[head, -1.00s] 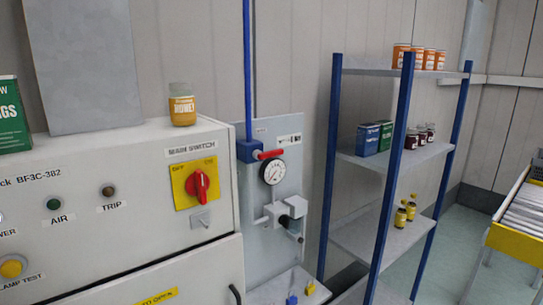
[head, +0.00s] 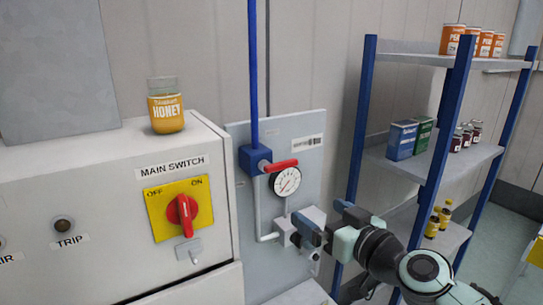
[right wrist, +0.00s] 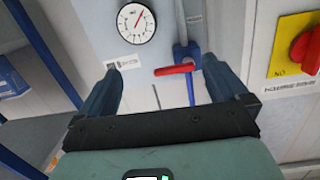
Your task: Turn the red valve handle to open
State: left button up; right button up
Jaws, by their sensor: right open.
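The red valve handle (head: 281,165) sticks out to the right from a blue valve body (head: 256,160) on the grey wall panel, just above a round gauge (head: 287,181). In the right wrist view the handle (right wrist: 174,70) lies crosswise in the gap between my fingers, beyond their tips and apart from them. My right gripper (head: 322,219) is open and empty, below and to the right of the handle in the head view; both its fingers show in the right wrist view (right wrist: 165,82). My left gripper is not in view.
Left of the panel is a cabinet with a red main switch (head: 183,214) on a yellow plate and a honey jar (head: 166,112) on top. A blue-post shelf (head: 365,110) with tins, boxes and bottles stands close on the right. A blue pipe (head: 253,70) rises from the valve.

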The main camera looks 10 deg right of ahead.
aim_at(288, 167)
notch_tip(288, 167, up, 6)
jog(key=s+n+t+y, duration=0.1)
jog(key=s, duration=0.1)
jog(key=p+x, duration=0.2)
jog(key=x, duration=1.1)
jog(key=shift+w, duration=0.15)
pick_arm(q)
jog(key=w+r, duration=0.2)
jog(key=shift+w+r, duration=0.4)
